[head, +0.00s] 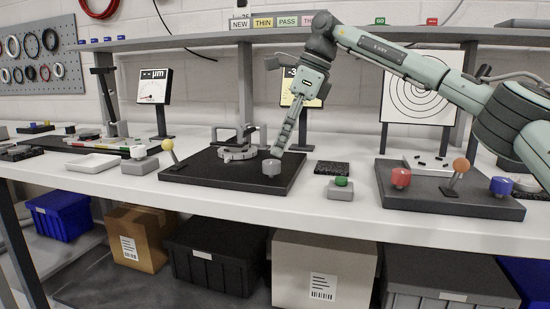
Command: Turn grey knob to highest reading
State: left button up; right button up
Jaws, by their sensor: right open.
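The grey knob (271,168) stands on the front part of the black base plate (215,180). My right gripper (278,150) comes down from above right, with its fingertips just above and behind the knob. Its fingers are seen nearly edge-on, so the gap between them is hard to see, and nothing shows held in them. A clear space between fingertips and knob is hard to judge. A display (291,100) behind my right arm is mostly hidden; only part of its reading, beginning "-3", shows. My left gripper is not in view.
A round metal mount (236,153) stands behind the knob on the plate, and a yellow-topped lever (168,146) at its left edge. A green button (341,183) sits to the right. Another base (450,200) carries red (401,177) and blue (501,186) knobs and an orange-topped lever (460,166).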

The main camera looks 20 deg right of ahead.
aim_at(272, 162)
jog(key=shift+x, duration=2.15)
jog(key=c, duration=1.2)
